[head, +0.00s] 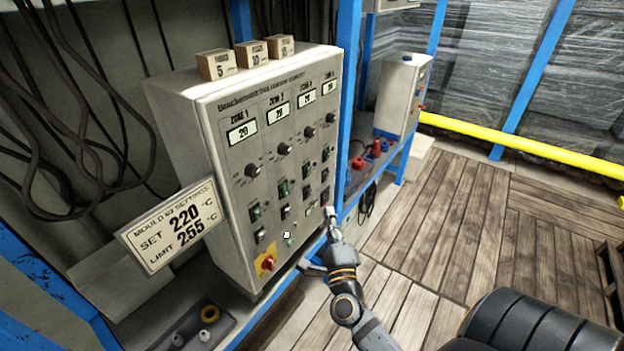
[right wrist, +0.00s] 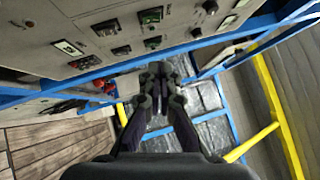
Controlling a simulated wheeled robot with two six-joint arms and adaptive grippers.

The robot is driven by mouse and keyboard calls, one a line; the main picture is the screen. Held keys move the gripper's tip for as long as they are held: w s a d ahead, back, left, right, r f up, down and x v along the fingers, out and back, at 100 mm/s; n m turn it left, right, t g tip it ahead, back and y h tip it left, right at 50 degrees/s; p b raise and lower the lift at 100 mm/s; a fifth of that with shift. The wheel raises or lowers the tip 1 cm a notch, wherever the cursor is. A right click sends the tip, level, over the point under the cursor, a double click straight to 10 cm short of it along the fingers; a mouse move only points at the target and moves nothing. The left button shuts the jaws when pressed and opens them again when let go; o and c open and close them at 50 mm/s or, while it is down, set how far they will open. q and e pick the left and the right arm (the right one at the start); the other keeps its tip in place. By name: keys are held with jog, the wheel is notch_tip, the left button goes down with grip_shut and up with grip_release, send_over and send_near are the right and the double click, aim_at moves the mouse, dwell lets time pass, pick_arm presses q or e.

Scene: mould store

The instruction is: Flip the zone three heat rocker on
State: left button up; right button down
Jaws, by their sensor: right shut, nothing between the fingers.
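The grey control cabinet (head: 215,130) stands at left centre, with four zone columns of displays reading 20, knobs and rockers. The zone three column is third from the left, below its display (head: 305,97); its upper rocker (head: 307,170) is small, and I cannot tell its position. My right gripper (head: 330,212) is shut and empty by the panel's lower right edge, below the rockers. In the right wrist view, the shut fingers (right wrist: 160,72) point toward the panel (right wrist: 40,45), where several rockers show, two with green. Contact cannot be told. My left gripper is not in view.
A mould settings sign (head: 172,228) juts out at the left, reading SET 220, LIMIT 255. Small boxes (head: 250,54) stand on the cabinet top. A red-and-yellow switch (head: 265,264) sits low on the panel. A blue post (head: 346,100) rises just right of the cabinet. Wooden floor (head: 450,220) is open at right.

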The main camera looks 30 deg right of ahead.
jog(key=p, duration=0.3)
send_near(308, 170)
jog(key=w+d, duration=0.1)
jog(key=d, duration=0.3)
jog(key=w, duration=0.1)
jog(key=w+r, duration=0.1)
jog(key=w, duration=0.2)
jog(key=shift+w+a+r+p, duration=0.15)
jog(key=shift+w+a+p, duration=0.2)
jog(key=shift+p, duration=0.05)
jog(key=p, duration=0.3)
jog(key=r+n+p, duration=0.1)
jog(key=p, duration=0.2)
jog(key=shift+w+a+r+g+y, duration=0.1)
jog(key=shift+w+r+g+y, duration=0.2)
jog(key=shift+w+g+y, duration=0.1)
jog(key=shift+f+b, duration=0.4)
jog(key=shift+f, duration=0.05)
